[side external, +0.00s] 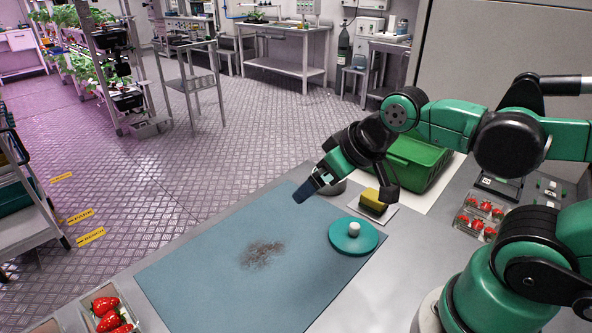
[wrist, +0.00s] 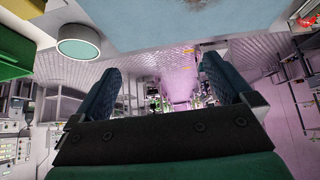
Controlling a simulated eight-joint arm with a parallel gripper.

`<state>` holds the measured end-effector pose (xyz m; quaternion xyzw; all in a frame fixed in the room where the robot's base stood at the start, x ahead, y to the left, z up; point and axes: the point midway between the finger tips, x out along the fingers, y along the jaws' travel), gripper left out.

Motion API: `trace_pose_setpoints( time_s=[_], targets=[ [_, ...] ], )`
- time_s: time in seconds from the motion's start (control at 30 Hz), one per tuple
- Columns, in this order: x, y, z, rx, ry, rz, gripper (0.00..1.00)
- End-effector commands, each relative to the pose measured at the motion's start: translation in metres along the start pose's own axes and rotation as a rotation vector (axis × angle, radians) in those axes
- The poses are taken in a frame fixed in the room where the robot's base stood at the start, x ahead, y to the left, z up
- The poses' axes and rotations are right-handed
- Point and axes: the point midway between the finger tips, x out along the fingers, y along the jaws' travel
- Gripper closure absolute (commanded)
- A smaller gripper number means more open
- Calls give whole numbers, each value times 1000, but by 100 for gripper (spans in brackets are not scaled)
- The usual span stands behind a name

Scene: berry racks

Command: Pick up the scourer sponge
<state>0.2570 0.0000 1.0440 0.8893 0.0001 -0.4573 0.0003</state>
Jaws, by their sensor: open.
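A teal disc with a white knob (side external: 352,236) stands just in front of the sponge. A green crate (side external: 418,160) stands behind it. A grey round object (side external: 337,187) is partly hidden by my gripper. The blue mat (side external: 210,270) bears dark crumbs (side external: 262,253). Strawberry punnets sit at the edges.

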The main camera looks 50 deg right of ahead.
Motion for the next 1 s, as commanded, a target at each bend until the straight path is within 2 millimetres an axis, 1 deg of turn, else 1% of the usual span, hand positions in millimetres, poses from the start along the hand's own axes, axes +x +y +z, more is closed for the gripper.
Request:
trace_pose_setpoints(
  time_s=[0.23, 0.3, 0.57, 0.67, 0.77, 0.87, 0.9, 1.0],
  targets=[
    [0, 0, 0, 1, 0, 0, 0],
    [0, 0, 0, 1, 0, 0, 13],
    [0, 0, 0, 1, -1, 0, 13],
    [2, 7, -1, 1, -20, 13, 13],
    [8, 26, -2, -1, -79, 45, 13],
    [17, 58, 0, -4, -175, 77, 13],
    [21, 73, 3, -5, -219, 84, 13],
    [31, 107, 15, -4, -321, 82, 13]
  ],
)
